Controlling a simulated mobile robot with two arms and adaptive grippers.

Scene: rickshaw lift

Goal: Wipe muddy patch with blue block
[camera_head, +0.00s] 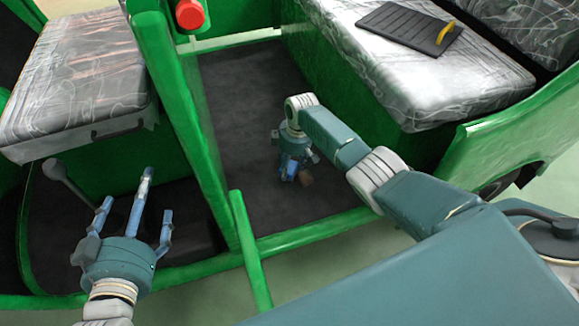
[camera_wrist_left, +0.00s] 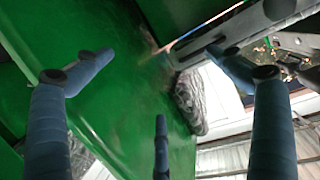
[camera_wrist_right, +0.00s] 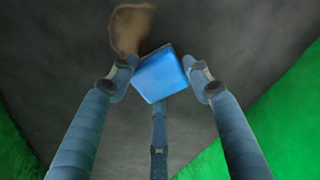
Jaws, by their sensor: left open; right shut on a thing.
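The blue block (camera_wrist_right: 162,76) is held between the fingers of my right gripper (camera_wrist_right: 165,82), which is shut on it. In the right wrist view, a brown muddy patch (camera_wrist_right: 131,27) lies on the dark floor beside the block, up and to its left. In the head view my right gripper (camera_head: 293,165) reaches down over the dark floor, and the brown patch (camera_head: 306,177) shows just right of its fingers. I cannot tell whether the block touches the floor. My left gripper (camera_head: 128,215) is open and empty at the lower left, fingers pointing up.
The dark floor mat (camera_head: 240,100) is bounded by green frame bars (camera_head: 182,120). A plastic-covered seat (camera_head: 75,75) is at left and another (camera_head: 430,90) at right, with a black board (camera_head: 395,25) and yellow handle on it. A red knob (camera_head: 190,14) tops a green post.

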